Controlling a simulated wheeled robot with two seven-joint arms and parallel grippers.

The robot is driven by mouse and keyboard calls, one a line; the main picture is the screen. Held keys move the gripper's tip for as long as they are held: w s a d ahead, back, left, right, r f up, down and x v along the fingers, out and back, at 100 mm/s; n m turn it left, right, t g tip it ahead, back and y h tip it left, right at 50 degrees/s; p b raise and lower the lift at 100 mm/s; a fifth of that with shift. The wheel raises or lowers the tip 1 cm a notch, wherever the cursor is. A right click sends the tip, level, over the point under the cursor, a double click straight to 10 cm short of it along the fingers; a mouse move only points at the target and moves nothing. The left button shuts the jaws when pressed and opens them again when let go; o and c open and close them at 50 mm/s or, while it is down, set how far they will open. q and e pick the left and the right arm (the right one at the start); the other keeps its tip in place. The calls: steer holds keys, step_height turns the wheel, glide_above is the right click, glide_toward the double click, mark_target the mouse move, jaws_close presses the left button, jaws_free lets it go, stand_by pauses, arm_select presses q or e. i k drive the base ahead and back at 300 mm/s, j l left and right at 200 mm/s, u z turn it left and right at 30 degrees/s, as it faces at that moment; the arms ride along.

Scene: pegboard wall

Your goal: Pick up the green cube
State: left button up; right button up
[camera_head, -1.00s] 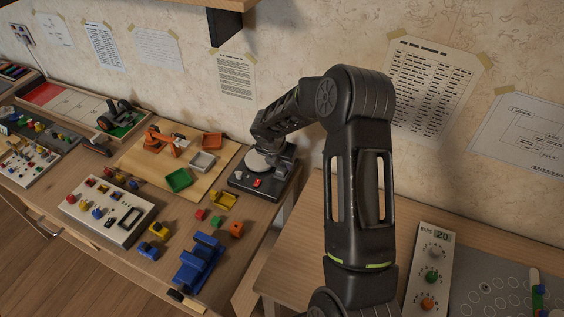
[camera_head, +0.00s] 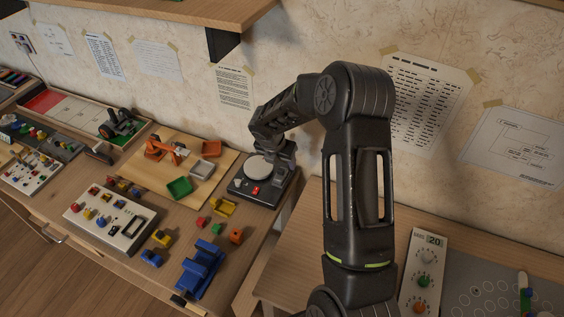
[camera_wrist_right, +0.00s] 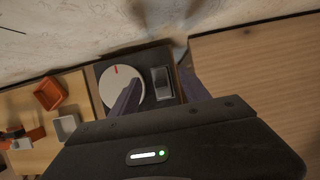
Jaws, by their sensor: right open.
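The small green cube (camera_head: 216,229) lies on the wooden table in the head view, between a red cube (camera_head: 201,222) and an orange block (camera_head: 236,236). A yellow piece (camera_head: 223,207) lies just behind it. My right gripper (camera_head: 281,154) is above the black device with a round white plate (camera_head: 258,168), behind and to the right of the green cube. In the right wrist view its two fingers (camera_wrist_right: 158,90) are apart with nothing between them, over the same device. The green cube does not show in the wrist view. My left gripper is not in view.
A green tray (camera_head: 179,188), a grey tray (camera_head: 201,170) and an orange tray (camera_head: 211,148) are behind the cubes. A blue vise-like piece (camera_head: 200,268) stands in front. A control panel (camera_head: 108,220) is left. A shelf (camera_head: 150,12) overhangs the back.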

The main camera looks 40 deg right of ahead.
mark_target(216, 229)
steer(key=k+j, duration=0.75)
steer(key=j, duration=0.2)
